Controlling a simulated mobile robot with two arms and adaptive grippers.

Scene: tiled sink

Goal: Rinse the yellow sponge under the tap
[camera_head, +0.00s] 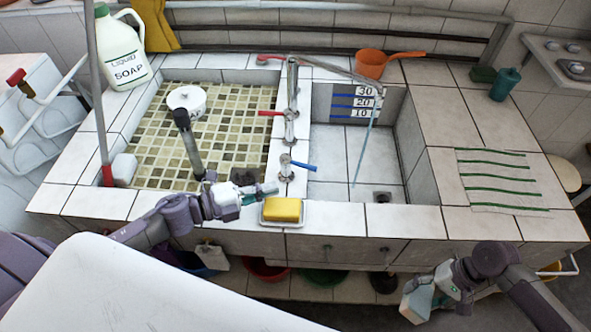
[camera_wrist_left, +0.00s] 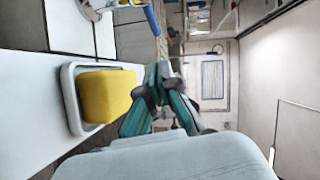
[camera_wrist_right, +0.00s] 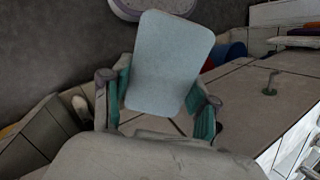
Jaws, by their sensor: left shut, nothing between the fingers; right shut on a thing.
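The yellow sponge (camera_head: 283,210) lies on a white dish (camera_head: 266,222) on the sink's front ledge. It also shows in the left wrist view (camera_wrist_left: 107,96). My left gripper (camera_head: 272,188) is shut and empty, just behind the sponge and near the blue-handled tap lever (camera_head: 303,167). The tap (camera_head: 292,85) stands on the divider, and a thin water stream (camera_head: 367,140) falls from its spout into the right basin. My right gripper (camera_wrist_right: 160,105) is shut on a pale, flat, rounded piece (camera_wrist_right: 170,60), low in front of the sink; it also shows in the head view (camera_head: 415,302).
The left basin (camera_head: 222,110) holds a white round container (camera_head: 187,98) and a dark upright pipe (camera_head: 187,140). A soap jug (camera_head: 122,50) stands at the back left. An orange pan (camera_head: 372,64) sits behind the right basin. The right counter is mostly clear.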

